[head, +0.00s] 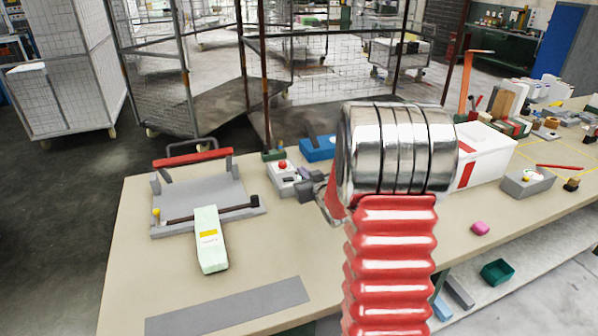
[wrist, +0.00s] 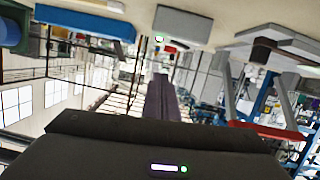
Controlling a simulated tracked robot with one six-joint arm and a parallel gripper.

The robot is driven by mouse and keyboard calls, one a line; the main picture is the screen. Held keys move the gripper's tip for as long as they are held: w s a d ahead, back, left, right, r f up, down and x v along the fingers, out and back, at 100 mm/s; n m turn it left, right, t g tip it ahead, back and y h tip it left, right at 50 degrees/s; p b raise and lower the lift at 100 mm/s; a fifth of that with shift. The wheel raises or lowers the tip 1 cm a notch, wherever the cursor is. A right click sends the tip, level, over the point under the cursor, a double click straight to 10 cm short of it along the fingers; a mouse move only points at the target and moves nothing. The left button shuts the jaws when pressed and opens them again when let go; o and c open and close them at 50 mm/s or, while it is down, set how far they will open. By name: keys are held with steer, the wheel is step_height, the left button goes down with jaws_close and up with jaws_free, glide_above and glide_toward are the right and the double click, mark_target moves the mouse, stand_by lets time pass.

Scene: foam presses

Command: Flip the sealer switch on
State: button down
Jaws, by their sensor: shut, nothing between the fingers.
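The sealer (head: 195,192) is a grey press with a raised red handle bar, at the left of the table in the head view. A pale green pouch with a yellow label (head: 210,248) lies across its front edge. A small light grey box with a red button (head: 282,166) stands right of the sealer; I cannot make out a switch lever or its position. My gripper (head: 303,192) is dark, shut and empty, at this box's right front side, partly covering it. I cannot tell whether they touch. In the wrist view, the sealer (wrist: 285,42) appears upside down at the right.
A blue box (head: 318,148) stands behind my gripper, and a white box with a red stripe (head: 487,155) is to the right. A grey strip (head: 228,308) lies near the front.

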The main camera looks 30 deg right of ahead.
steer(key=shift+v, duration=1.95)
steer(key=shift+d, duration=0.1)
steer(key=s+a+r+g, duration=0.2)
steer(key=s+a+r, duration=0.25)
steer(key=a, duration=0.25)
steer(key=s+a+r+g, duration=0.3)
steer(key=s+a, duration=0.2)
steer(key=a, duration=0.3)
steer(key=s+a+n+g+y, duration=0.1)
steer(key=s+a+g, duration=0.1)
steer(key=s+a, duration=0.5)
steer(key=s+a+g+y, duration=0.2)
steer(key=s+a, duration=0.6)
steer(key=s, duration=0.5)
steer(key=shift+s+a+f+n+y, duration=0.2)
steer(key=shift+s+n+y, duration=0.1)
steer(key=shift+s+n, duration=0.1)
